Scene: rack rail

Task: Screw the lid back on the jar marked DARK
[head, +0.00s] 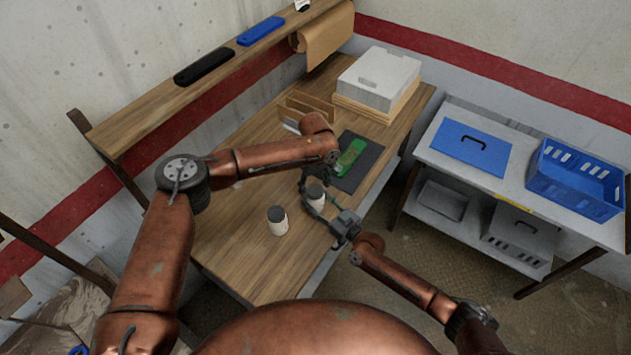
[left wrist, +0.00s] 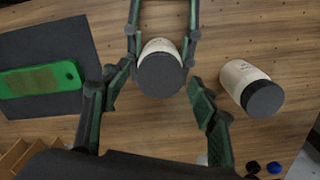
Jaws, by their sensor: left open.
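A white jar (head: 316,199) with a dark round top stands on the wooden table; it also shows in the left wrist view (left wrist: 160,72). Its label is too small to read. My right gripper (head: 321,207) has its fingers on both sides of this jar's body, seemingly touching it. My left gripper (left wrist: 158,78) is open above the same jar, its fingers on either side of the dark top with gaps. A second white jar (head: 278,226) with a dark top stands apart, to the left in the head view; it is at the right in the left wrist view (left wrist: 243,80).
A dark mat (head: 368,172) with a green piece (head: 350,157) lies just beyond the jars. A wooden holder (head: 309,103) and grey box (head: 378,78) are farther back. A side table (head: 540,205) carries a blue bin (head: 575,180).

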